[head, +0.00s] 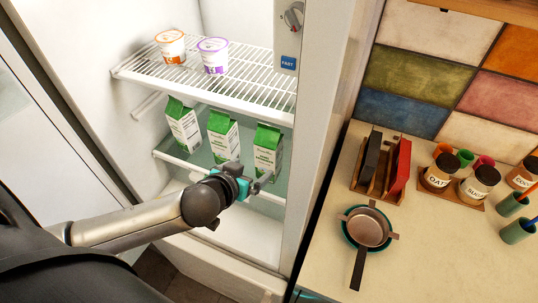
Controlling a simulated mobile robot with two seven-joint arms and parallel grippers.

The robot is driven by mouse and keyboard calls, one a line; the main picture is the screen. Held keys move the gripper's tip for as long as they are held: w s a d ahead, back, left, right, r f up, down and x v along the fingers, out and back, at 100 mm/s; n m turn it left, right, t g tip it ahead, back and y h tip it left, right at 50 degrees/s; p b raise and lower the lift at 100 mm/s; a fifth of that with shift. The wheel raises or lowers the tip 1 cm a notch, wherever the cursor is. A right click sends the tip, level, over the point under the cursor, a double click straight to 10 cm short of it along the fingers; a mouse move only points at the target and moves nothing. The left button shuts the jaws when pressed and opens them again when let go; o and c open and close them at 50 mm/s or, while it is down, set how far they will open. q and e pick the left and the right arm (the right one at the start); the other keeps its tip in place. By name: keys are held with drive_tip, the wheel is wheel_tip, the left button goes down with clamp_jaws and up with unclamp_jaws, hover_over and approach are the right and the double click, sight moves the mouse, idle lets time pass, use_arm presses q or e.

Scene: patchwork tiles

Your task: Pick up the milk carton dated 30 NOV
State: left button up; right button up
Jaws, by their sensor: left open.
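Three green-and-white milk cartons stand upright in a row on the lower fridge shelf: the left carton (183,129), the middle carton (221,142) and the right carton (267,150). Their printed dates are too small to read, so I cannot tell which is dated 30 NOV. My left gripper (252,177) is open, in front of the shelf by the right carton. Its fingers overlap the lower parts of the middle and right cartons in the picture. I cannot tell if they touch. My right gripper is not in view.
The upper wire shelf (250,86) holds an orange-topped tub (171,47) and a purple-topped tub (213,57). The fridge's right wall (318,120) stands close to the right carton. The counter (433,262) holds a pan (367,228), a red-and-black rack item (397,172) and jars (480,183).

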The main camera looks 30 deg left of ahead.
sight(264, 160)
use_arm(q)
drive_tip(key=x, duration=0.7)
drive_tip(key=shift+f, duration=0.1)
drive_tip(key=shift+w+d+f, duration=0.1)
drive_tip(key=shift+w+f, duration=0.05)
drive_tip(key=shift+w, duration=0.55)
drive_tip(key=shift+x, duration=1.95)
drive_tip(key=shift+d, duration=0.1)
clamp_jaws()
drive_tip(key=shift+w, duration=0.1)
